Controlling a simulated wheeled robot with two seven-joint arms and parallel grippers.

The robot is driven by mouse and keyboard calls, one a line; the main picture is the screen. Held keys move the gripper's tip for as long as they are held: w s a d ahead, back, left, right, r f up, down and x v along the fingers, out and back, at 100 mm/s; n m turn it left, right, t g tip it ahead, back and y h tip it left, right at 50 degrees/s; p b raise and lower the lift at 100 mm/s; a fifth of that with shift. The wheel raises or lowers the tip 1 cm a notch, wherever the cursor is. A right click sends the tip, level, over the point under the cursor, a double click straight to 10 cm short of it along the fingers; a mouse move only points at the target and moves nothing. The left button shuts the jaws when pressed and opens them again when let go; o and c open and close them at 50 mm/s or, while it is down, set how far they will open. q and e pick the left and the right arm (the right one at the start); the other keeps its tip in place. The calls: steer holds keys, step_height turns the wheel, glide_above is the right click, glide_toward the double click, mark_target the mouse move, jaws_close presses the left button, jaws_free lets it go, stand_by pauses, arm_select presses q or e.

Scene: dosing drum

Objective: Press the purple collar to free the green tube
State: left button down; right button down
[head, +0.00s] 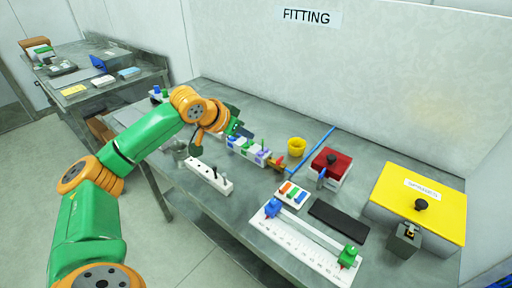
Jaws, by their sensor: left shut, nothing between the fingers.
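A small purple collar (262,155) sits at the right end of a white fitting block (241,152) on the middle of the bench. Green and blue parts also show on this block, but I cannot tell which green part is the green tube. My left gripper (243,132) is shut and empty, just above and behind the block; its dark fingertips are small and partly overlap the block's back edge. I cannot tell whether they touch anything. My right gripper is not in view.
A blue tube (312,151), yellow cup (296,147) and red-lidded box (331,163) stand right of the block. A white socket strip (208,176) lies in front. A white ruled rail (301,242), black mat (339,221) and yellow box (420,201) fill the right side.

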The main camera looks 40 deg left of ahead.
mark_target(259, 154)
arm_select(q)
steer(key=w+f, duration=0.1)
steer(key=f, duration=0.1)
steer(key=w+f, duration=0.1)
steer(key=f, duration=0.2)
steer(key=w+f+p, duration=0.1)
steer(key=w+f, duration=0.1)
steer(key=shift+d+f, duration=0.15)
steer(key=shift+f, duration=0.45)
steer(key=shift+f, duration=0.6)
steer(key=shift+s, duration=0.4)
steer(key=w+r+p+v, duration=0.2)
steer(key=p+v, duration=0.2)
steer(key=v, duration=0.8)
steer(key=shift+s+r, duration=0.25)
steer(key=shift+s, duration=0.05)
